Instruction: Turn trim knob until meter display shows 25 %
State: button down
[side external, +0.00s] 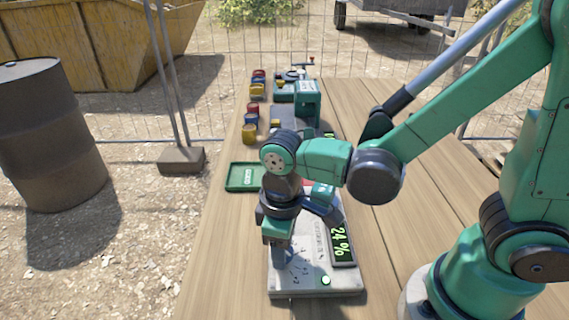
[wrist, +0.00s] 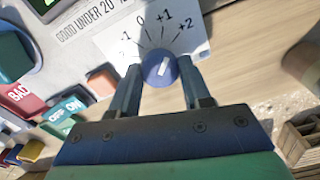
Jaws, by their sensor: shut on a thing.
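The trim knob (wrist: 160,69) is a round blue knob with a white mark, seen in the wrist view. Its mark leans slightly right, roughly toward the +1 on the printed scale (wrist: 150,24). My gripper (wrist: 161,77) is shut on the knob, one finger on each side. In the side external view my gripper (side external: 276,252) points down at the front left of the pale panel (side external: 305,278) and hides most of the knob.
A green lamp (side external: 326,281) glows near the panel's front edge. A green tray (side external: 244,177) lies behind it to the left. Bare table lies right of the panel.

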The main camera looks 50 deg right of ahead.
jog(key=shift+m, duration=1.6)
jog(key=shift+c, duration=2)
grip_release()
jog(key=shift+r, duration=2.8)
jog(key=w+d+r+m+t, duration=0.2)
jog(key=d+r+t, duration=0.1)
jog(key=d+t, duration=0.4)
jog(key=d, duration=0.3)
jog(key=shift+r+m, duration=0.35)
jog(key=shift+m, duration=0.05)
jog(key=shift+w, duration=0.1)
